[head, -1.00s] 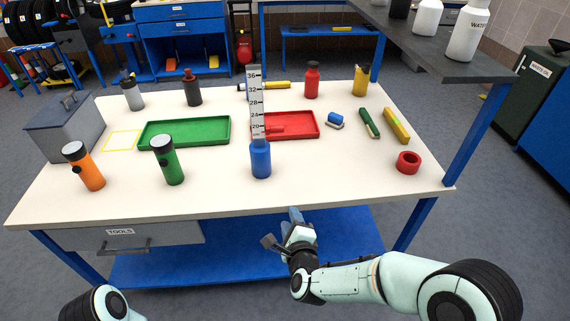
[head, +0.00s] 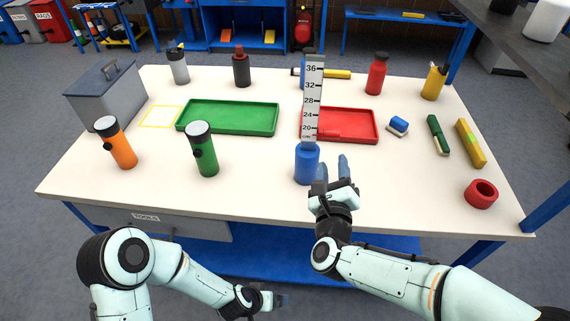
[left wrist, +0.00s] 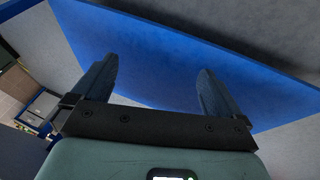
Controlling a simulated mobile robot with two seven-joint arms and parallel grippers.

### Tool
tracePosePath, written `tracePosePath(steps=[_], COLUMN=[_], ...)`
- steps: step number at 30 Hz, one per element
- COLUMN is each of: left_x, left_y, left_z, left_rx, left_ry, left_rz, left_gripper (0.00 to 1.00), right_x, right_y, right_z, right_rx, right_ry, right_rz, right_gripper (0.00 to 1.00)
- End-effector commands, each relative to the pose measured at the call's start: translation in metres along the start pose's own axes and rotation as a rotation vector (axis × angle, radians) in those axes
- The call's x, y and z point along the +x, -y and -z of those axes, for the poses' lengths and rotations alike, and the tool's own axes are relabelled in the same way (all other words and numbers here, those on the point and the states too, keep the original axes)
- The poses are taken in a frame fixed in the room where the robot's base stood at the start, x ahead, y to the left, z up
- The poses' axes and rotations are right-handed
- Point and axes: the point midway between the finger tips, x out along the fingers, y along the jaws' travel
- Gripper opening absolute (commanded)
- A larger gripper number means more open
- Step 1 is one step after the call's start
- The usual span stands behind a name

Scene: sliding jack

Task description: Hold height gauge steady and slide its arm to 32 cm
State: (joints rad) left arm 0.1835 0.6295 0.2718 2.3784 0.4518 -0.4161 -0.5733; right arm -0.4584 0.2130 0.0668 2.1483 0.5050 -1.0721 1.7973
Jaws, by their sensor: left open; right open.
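The height gauge stands upright near the front edge of the white table. It has a blue body (head: 306,163) and a pale scale (head: 313,100) marked from 20 to 36. A blue piece shows beside the top of the scale; I cannot tell whether it is the gauge's arm. My right gripper (head: 333,168) is open, just right of the blue body; I cannot tell whether it touches it. My left gripper (head: 280,299) is low in front of the table. In the left wrist view it is open and empty (left wrist: 155,90), facing the blue lower shelf.
A green flashlight (head: 202,150) and an orange flashlight (head: 117,145) stand left of the gauge. A green tray (head: 230,117) and a red tray (head: 360,126) lie behind. A red ring (head: 481,194) is at the right. Bare tabletop lies between the green flashlight and gauge.

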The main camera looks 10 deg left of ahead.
Motion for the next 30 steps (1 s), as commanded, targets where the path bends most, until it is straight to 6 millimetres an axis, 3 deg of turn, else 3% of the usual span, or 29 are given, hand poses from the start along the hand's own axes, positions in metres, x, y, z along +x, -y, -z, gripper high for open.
tracePosePath(steps=[1,6,12,18,23,30], left_x=[-0.014,-0.063,-0.119,-0.165,-0.174,-0.181], left_y=[-0.018,-0.076,-0.134,-0.175,-0.168,-0.131], left_z=[0.027,0.09,0.129,0.159,0.208,0.267], left_rx=[0.06,0.251,0.419,0.518,0.446,0.335], left_ry=[-0.057,-0.202,-0.327,-0.436,-0.511,-0.574], left_rz=[-0.011,-0.044,-0.076,-0.115,-0.173,-0.222], left_gripper=[1.0,1.0,1.0,1.0,1.0,1.0], right_x=[0.0,0.0,0.0,0.0,0.0,0.0], right_y=[0.0,0.0,0.0,0.0,0.0,0.0], right_z=[0.0,0.0,0.0,0.0,0.001,0.0], right_rx=[-0.001,-0.001,-0.001,-0.001,-0.001,-0.001], right_ry=[0.0,-0.001,-0.001,-0.001,-0.001,-0.001], right_rz=[0.0,0.0,-0.001,-0.001,-0.001,-0.001], right_gripper=[0.43,0.43,0.43,0.43,0.43,0.43])
